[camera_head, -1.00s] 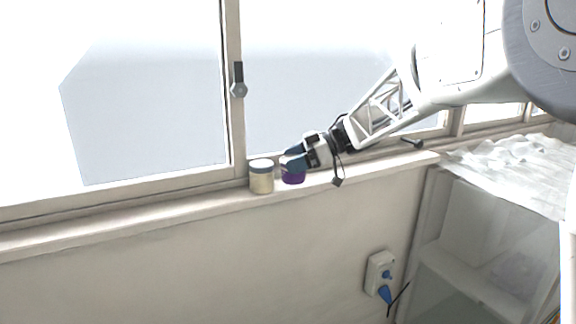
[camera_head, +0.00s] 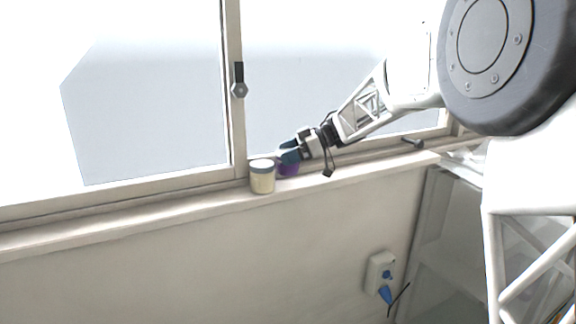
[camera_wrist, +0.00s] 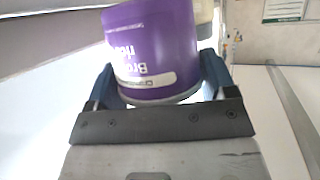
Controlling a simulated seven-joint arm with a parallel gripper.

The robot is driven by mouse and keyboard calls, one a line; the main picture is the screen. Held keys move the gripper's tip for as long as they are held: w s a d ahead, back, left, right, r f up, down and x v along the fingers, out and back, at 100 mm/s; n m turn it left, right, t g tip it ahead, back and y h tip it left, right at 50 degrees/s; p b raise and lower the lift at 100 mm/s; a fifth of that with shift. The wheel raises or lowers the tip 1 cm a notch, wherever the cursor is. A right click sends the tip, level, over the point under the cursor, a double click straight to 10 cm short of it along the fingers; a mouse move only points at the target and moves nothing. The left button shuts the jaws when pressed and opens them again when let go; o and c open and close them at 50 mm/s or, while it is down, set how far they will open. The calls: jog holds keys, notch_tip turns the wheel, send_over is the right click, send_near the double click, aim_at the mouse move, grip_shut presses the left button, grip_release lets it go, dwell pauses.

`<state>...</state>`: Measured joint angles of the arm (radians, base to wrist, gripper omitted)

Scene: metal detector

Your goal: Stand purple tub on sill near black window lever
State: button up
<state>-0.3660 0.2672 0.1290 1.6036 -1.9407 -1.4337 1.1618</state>
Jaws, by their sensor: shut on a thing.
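The purple tub (camera_wrist: 150,45) is held between the blue fingers of my gripper (camera_wrist: 160,85), with its printed label facing the wrist camera. In the head view the tub (camera_head: 289,169) shows partly below my gripper (camera_head: 289,154), at the window sill (camera_head: 205,207). I cannot tell whether its base touches the sill. The black window lever (camera_head: 239,80) is on the upright window frame, above and left of the tub and jar.
A second dark lever (camera_head: 413,143) lies low on the frame to the right. A white socket with a blue plug (camera_head: 381,275) is on the wall below. The sill left of the jar is clear. A glass-sided cabinet (camera_head: 450,240) stands at the right.

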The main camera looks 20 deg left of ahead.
jog(key=shift+f, duration=1.75)
jog(key=shift+f, duration=0.1)
jog(key=o, duration=0.9)
jog(key=shift+f, duration=0.1)
jog(key=shift+o, duration=0.2)
jog(key=shift+r, duration=0.2)
jog(key=v, duration=1.2)
jog(key=shift+s, duration=0.1)
jog(key=shift+r, duration=0.1)
